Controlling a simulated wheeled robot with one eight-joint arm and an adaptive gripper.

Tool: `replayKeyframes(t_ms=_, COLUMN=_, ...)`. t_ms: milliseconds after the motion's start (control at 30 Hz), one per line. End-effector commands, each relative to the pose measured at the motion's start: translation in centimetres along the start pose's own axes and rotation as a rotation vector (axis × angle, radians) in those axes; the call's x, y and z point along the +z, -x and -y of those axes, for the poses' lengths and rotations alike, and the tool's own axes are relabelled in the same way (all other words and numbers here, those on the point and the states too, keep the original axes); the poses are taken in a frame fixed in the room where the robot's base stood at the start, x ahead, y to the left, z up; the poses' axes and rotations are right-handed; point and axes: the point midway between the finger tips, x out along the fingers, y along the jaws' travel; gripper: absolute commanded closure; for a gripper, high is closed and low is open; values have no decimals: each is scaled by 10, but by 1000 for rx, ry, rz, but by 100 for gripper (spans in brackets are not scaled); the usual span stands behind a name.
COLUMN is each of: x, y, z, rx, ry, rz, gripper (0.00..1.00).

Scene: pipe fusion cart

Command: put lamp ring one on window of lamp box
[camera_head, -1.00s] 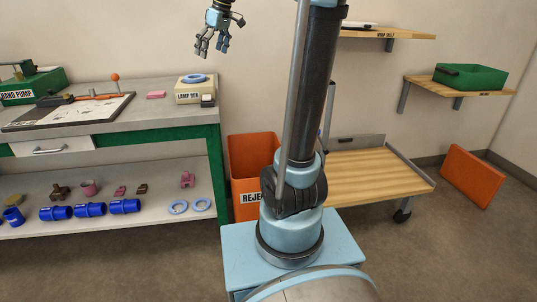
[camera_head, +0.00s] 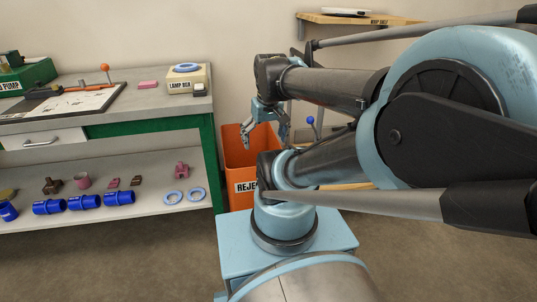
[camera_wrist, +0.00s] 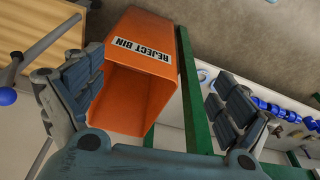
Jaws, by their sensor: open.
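Two pale blue rings, one on the left (camera_head: 173,198) and one on the right (camera_head: 196,194), lie flat side by side on the bench's lower shelf; which is lamp ring one I cannot tell. The lamp box (camera_head: 180,86) is a cream box on the bench top, with a blue ring shape (camera_head: 187,67) on its top; I cannot tell whether that is a loose ring or the window's rim. My gripper (camera_head: 265,138) is open and empty, pointing down near the reject bin, right of the bench. The wrist view shows its spread fingers (camera_wrist: 152,98).
The orange reject bin (camera_head: 236,165) stands beside the bench's green leg (camera_head: 212,160); it fills the middle of the wrist view (camera_wrist: 122,85). Several blue pipe pieces (camera_head: 84,202) and small pink and brown parts share the lower shelf (camera_head: 130,218). A wooden shelf (camera_head: 350,18) is on the wall.

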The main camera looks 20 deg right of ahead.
Motion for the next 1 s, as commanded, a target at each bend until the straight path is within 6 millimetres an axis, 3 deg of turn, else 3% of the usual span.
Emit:
replayKeyframes(t_ms=100, x=26, y=-22, z=-3, rx=18, ry=-55, rz=5, gripper=5)
replayKeyframes(t_ms=233, x=38, y=-33, z=-4, rx=28, ry=-84, rz=8, gripper=5)
replayKeyframes(t_ms=1000, x=32, y=-40, z=-6, rx=28, ry=-89, rz=20, gripper=5)
